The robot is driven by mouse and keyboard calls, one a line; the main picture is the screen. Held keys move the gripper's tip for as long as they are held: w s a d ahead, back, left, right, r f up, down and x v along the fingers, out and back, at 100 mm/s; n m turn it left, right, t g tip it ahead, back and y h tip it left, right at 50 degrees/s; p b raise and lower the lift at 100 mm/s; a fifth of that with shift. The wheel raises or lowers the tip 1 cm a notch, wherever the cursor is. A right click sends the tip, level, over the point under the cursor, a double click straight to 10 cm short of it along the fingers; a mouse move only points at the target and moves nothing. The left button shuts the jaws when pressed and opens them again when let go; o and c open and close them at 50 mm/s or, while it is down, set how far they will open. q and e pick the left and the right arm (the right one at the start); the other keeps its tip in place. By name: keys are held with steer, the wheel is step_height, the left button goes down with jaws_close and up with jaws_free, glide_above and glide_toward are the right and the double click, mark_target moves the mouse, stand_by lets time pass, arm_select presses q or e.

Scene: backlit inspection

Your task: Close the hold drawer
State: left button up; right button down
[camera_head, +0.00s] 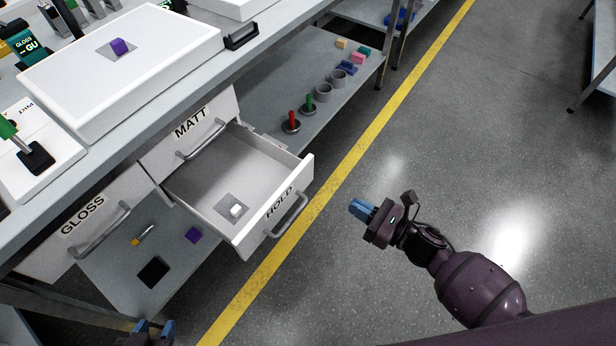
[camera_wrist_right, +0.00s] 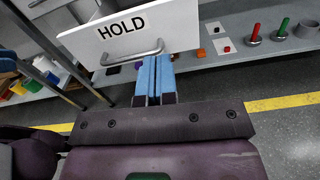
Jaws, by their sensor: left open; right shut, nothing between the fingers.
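The hold drawer (camera_head: 227,176) is pulled out below the bench, its white front marked HOLD. A small white block on a grey square lies inside it. Its grey bar handle (camera_head: 288,216) is on the front face. My right gripper (camera_head: 361,209) is shut and empty, in front of the drawer and apart from the handle in the head view. In the right wrist view the blue fingers (camera_wrist_right: 154,76) point at the drawer front (camera_wrist_right: 130,32), over the right part of the handle (camera_wrist_right: 112,60). My left gripper (camera_head: 153,330) is open at the bottom edge, only its fingertips showing.
The MATT drawer (camera_head: 190,130) and GLOSS drawer (camera_head: 85,217) are beside the hold drawer. A lower shelf (camera_head: 300,75) carries red and green pegs, grey rings and coloured blocks. A white box with a purple block stands on the bench.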

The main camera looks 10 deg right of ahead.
steer(key=b, duration=0.1)
glide_toward(300, 174)
steer(key=shift+n, duration=0.4)
steer(key=x, duration=0.6)
steer(key=shift+s, duration=0.1)
steer(key=shift+w+a, duration=0.25)
steer(key=shift+a, duration=0.05)
steer(key=shift+w+a, duration=0.3)
steer(key=shift+a, duration=0.05)
steer(key=shift+r, duration=0.1)
